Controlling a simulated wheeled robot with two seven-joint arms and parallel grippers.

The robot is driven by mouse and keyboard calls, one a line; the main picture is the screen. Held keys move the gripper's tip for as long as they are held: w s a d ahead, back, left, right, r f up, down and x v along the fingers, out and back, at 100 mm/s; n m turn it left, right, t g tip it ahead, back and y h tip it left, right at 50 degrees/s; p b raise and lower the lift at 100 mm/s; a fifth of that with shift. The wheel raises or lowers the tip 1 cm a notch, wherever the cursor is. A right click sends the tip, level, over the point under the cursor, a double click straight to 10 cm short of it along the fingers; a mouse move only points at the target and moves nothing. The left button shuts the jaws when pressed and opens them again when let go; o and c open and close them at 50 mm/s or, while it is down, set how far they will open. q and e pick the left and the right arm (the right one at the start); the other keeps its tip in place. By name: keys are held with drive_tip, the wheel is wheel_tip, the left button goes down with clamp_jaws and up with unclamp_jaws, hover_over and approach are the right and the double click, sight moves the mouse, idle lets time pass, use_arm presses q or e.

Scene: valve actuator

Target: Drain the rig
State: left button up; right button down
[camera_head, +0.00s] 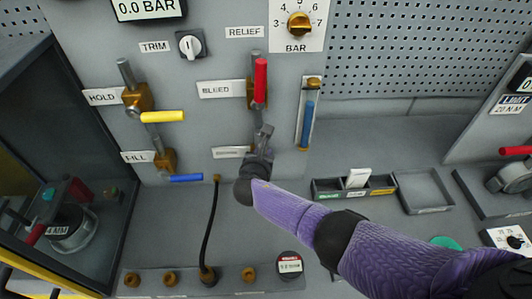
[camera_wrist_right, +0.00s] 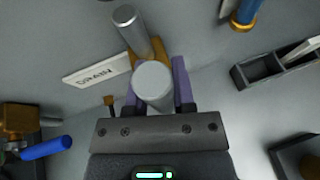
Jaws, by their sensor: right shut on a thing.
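My right gripper (camera_head: 262,138) reaches up to the panel below the bleed valve. In the wrist view its purple fingers (camera_wrist_right: 158,88) are shut on a light grey round-ended handle (camera_wrist_right: 153,80) in front of a brass valve body, beside the DRAIN label (camera_wrist_right: 95,75). In the head view the gripper mostly hides this valve. The bleed valve's red lever (camera_head: 260,80) points upright. The hold valve's yellow lever (camera_head: 162,117) and the fill valve's blue lever (camera_head: 187,178) lie horizontal. A sight tube (camera_head: 308,115) shows blue inside. The display (camera_head: 147,8) reads 0.0 BAR. My left gripper is out of view.
A black hose (camera_head: 210,230) runs from the panel to a row of brass ports below. A divided tray (camera_head: 325,189) with a white card and an empty grey tray (camera_head: 423,191) sit right of my arm. A dark cabinet (camera_head: 50,150) stands at left.

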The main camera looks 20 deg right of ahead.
drive_tip(key=shift+a, duration=0.15)
idle(0.3)
drive_tip(key=shift+c, duration=2.2)
unclamp_jaws()
drive_tip(key=shift+s+a+r, duration=0.1)
drive_tip(key=shift+s+r, duration=0.05)
drive_tip(key=shift+s, duration=0.05)
drive_tip(key=p+v, duration=0.4)
drive_tip(key=v, duration=0.5)
drive_tip(key=shift+a+p, duration=0.2)
drive_tip(key=shift+p, duration=0.15)
